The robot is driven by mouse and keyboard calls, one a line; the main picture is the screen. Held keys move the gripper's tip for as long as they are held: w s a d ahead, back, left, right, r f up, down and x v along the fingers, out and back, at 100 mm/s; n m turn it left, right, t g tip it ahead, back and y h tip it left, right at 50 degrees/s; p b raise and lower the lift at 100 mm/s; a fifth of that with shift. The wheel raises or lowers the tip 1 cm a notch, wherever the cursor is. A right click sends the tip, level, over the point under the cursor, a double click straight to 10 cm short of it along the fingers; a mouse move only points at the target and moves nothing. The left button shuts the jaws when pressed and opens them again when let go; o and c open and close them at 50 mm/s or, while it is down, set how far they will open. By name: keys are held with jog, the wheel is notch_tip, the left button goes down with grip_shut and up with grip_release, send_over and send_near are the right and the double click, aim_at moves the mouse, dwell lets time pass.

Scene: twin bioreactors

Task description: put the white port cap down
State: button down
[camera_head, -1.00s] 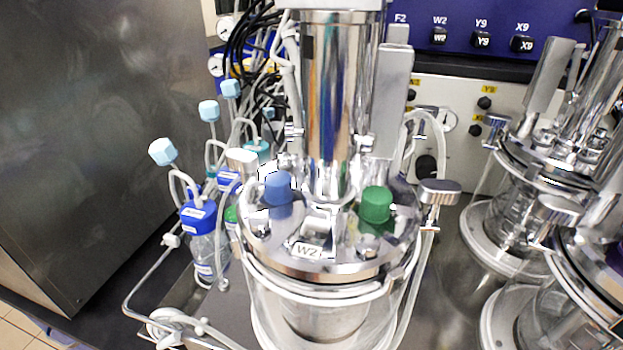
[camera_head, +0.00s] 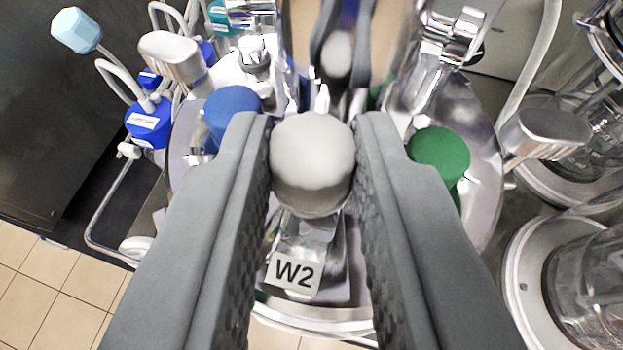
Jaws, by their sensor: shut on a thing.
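The white port cap (camera_head: 312,163) is a rounded, off-white cap in the middle of the view. My gripper (camera_head: 312,150) has its two grey fingers on either side of the cap and is shut on it. The cap is over the front of the metal lid (camera_head: 478,170) of the reactor labelled W2 (camera_head: 295,272). I cannot tell whether it touches the lid, as its underside is hidden. A blue cap (camera_head: 230,112) is on the lid to the left of the fingers, and a green cap (camera_head: 440,155) is to the right.
The shiny reactor column stands just behind the cap and mirrors the gripper. A metal fitting (camera_head: 545,132) juts out at the right, another (camera_head: 172,55) at the upper left. Blue-capped bottles (camera_head: 150,122) with tubing stand at the left. Another glass vessel (camera_head: 590,290) is at the lower right.

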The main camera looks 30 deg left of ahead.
jog(key=shift+f, duration=1.15)
jog(key=shift+f, duration=0.2)
jog(key=c, duration=1.3)
grip_release()
jog(key=shift+o, duration=0.2)
jog(key=shift+r, duration=0.25)
jog(key=v, duration=1.2)
